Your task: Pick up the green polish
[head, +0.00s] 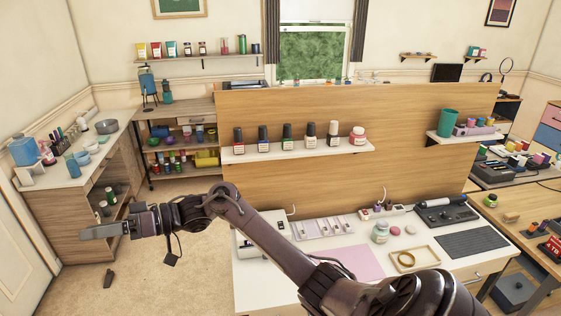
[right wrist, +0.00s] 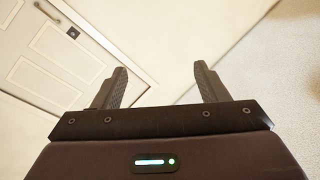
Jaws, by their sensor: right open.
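The green polish (head: 287,139) is a small bottle with a dark cap, standing upright on the white shelf (head: 300,151) of the wooden partition. It is in the middle of a row of similar bottles. My right gripper (head: 88,233) is far to the left of it in the head view, out over the floor near the left workbench. In the right wrist view the right gripper (right wrist: 161,78) is open, with nothing between its fingers. The polish is not in the right wrist view. My left gripper is not in view.
Polish bottles stand close on both sides, red (head: 239,139) and blue (head: 263,138) to the left, with a pinkish-red jar (head: 357,137) at the row's right end. The white desk (head: 245,275) below holds a pink mat (head: 356,262) and a tray (head: 418,257). A door (right wrist: 75,55) shows beyond the fingers.

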